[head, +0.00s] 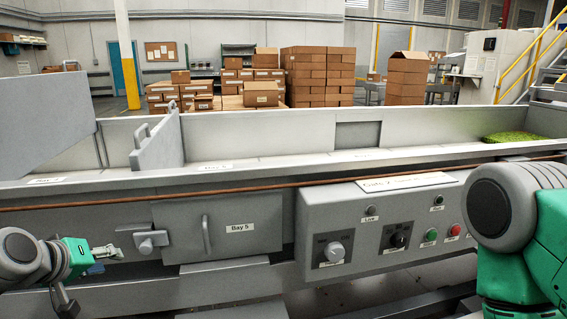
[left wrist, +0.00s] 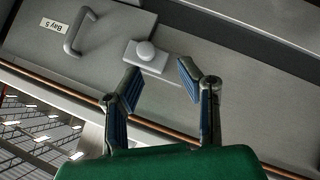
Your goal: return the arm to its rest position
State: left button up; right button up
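My left gripper (head: 106,253) is at the lower left of the head view, just left of the grey latch (head: 148,241) beside the Bay 5 door (head: 240,228). In the left wrist view my left gripper (left wrist: 160,74) has its two blue-padded fingers spread with nothing between them. The latch (left wrist: 146,54) shows ahead of the fingertips, with a gap that I cannot judge exactly. My right arm (head: 520,225) fills the right edge of the head view. Its gripper is out of the picture.
A control panel (head: 320,215) with knobs and buttons sticks out right of the door. A copper-coloured pipe (head: 270,186) runs along the front under the trough. The door's handle (head: 206,234) juts out. A green mat (head: 512,137) lies in the trough at far right.

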pick_arm(q)
jog(key=s+d+f+m+g, duration=0.2)
jog(key=s+d+f, duration=0.1)
jog(key=s+f, duration=0.4)
jog(key=s+d+f+m+g, duration=0.1)
jog(key=s+d+f+g, duration=0.15)
jog(key=s+f, duration=0.45)
jog(key=s+d+f+m+g, duration=0.1)
jog(key=s+f+m+g, duration=0.1)
jog(key=s+f, duration=0.4)
jog(key=s+d+f+m+g+y, duration=0.1)
jog(key=s+f, duration=0.5)
jog(key=s, duration=0.6)
jog(key=shift+s+d+f+m+g, duration=0.2)
jog(key=shift+d+f+m+g, duration=0.2)
jog(key=shift+d+m+g, duration=0.5)
jog(key=shift+w+a, duration=0.1)
